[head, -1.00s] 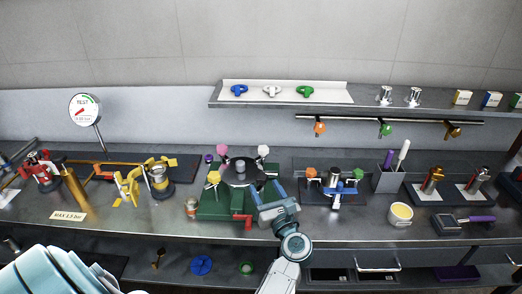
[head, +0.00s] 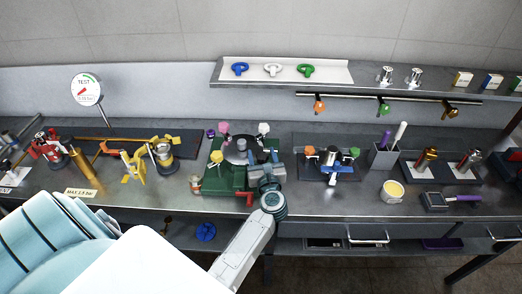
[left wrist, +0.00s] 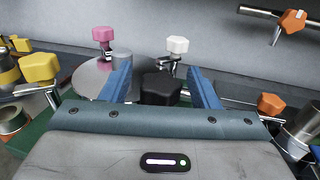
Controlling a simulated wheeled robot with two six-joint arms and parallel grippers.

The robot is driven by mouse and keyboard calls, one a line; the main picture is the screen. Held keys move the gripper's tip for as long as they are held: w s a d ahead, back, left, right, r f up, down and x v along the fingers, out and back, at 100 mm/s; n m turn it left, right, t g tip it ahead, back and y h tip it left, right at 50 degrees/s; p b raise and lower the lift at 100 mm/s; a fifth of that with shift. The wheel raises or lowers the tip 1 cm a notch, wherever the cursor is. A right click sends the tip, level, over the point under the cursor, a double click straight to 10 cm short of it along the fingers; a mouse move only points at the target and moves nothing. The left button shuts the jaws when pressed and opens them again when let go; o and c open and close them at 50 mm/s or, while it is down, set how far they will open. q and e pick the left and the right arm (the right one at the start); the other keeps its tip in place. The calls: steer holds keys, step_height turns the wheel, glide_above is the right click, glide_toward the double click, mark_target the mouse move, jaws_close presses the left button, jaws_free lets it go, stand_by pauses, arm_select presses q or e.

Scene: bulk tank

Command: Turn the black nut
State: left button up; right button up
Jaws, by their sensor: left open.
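The black nut (left wrist: 162,88) shows in the left wrist view as a dark, lobed knob between the two blue fingers of my left gripper (left wrist: 160,80). The fingers are open, one on each side of it, with visible gaps; I cannot tell whether they are level with it. In the head view my left gripper (head: 264,165) is over the right part of the green fixture (head: 222,187) and hides the nut. The fixture's round grey lid (left wrist: 92,78) carries pink (left wrist: 103,34), white (left wrist: 177,44) and yellow (left wrist: 39,67) knobs around it. My right gripper is not in view.
A second fixture with orange and green knobs (head: 330,158) stands to the right. Yellow clamp parts (head: 140,165) and a test gauge (head: 87,89) are to the left. A shelf (head: 340,74) and a rail with hanging knobs (head: 385,98) are above the back.

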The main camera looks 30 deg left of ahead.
arm_select(q)
steer(key=shift+x, duration=0.8)
